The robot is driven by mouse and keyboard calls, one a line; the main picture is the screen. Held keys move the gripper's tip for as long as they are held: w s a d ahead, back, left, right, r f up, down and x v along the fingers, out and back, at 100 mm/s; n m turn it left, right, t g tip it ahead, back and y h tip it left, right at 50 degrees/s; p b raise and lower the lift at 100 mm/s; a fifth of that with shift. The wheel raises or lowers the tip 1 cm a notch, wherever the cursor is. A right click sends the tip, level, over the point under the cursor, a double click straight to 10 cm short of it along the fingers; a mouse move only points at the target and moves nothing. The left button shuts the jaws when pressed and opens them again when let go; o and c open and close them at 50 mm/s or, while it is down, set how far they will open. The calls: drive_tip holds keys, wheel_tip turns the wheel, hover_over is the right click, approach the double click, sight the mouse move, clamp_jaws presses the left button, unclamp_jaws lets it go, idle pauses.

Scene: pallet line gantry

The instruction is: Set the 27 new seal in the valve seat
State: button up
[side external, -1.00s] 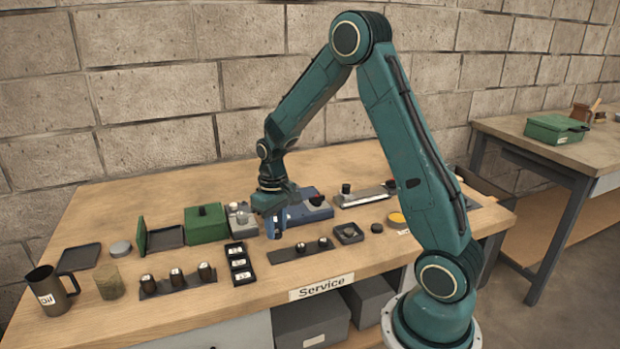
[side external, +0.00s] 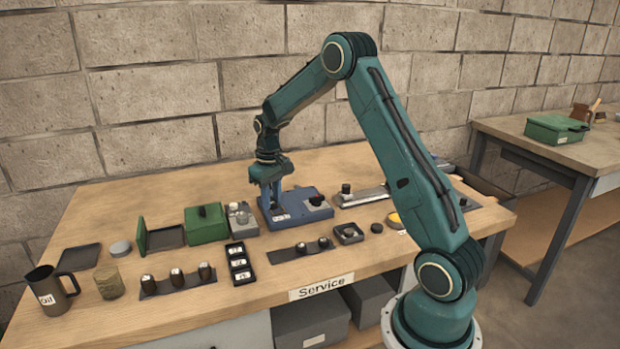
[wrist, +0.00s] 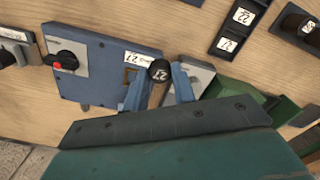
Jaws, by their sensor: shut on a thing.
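A dark round piece marked 27 (wrist: 160,71), seemingly the new seal, is between the two blue fingers of my gripper (wrist: 159,82) in the wrist view. My gripper (side external: 271,200) is shut on it, over the left end of the blue valve block (side external: 296,207) in the side view. The valve block (wrist: 95,75) carries a red-and-black knob (wrist: 66,61) and a white label (wrist: 138,58) with 27 on it. The seat is hidden by the fingers and the piece. I cannot tell whether the piece touches the block.
A black tray with labelled compartments (side external: 239,263) stands in front of the block. A green box (side external: 207,224) and a small grey fixture (side external: 240,215) are at its left. A dark strip with several small parts (side external: 300,251) lies in front. Bare wood shows between them.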

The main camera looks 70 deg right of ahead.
drive_tip(key=r, duration=0.2)
hover_over(277, 210)
drive_tip(key=shift+s+a+f, duration=0.1)
drive_tip(key=shift+f, duration=0.05)
drive_tip(key=shift+f, duration=0.1)
drive_tip(key=shift+f, duration=3)
drive_tip(key=shift+f, duration=0.45)
idle(0.4)
drive_tip(key=o, duration=1.3)
drive_tip(key=shift+r, duration=0.15)
drive_tip(key=shift+r, duration=3.35)
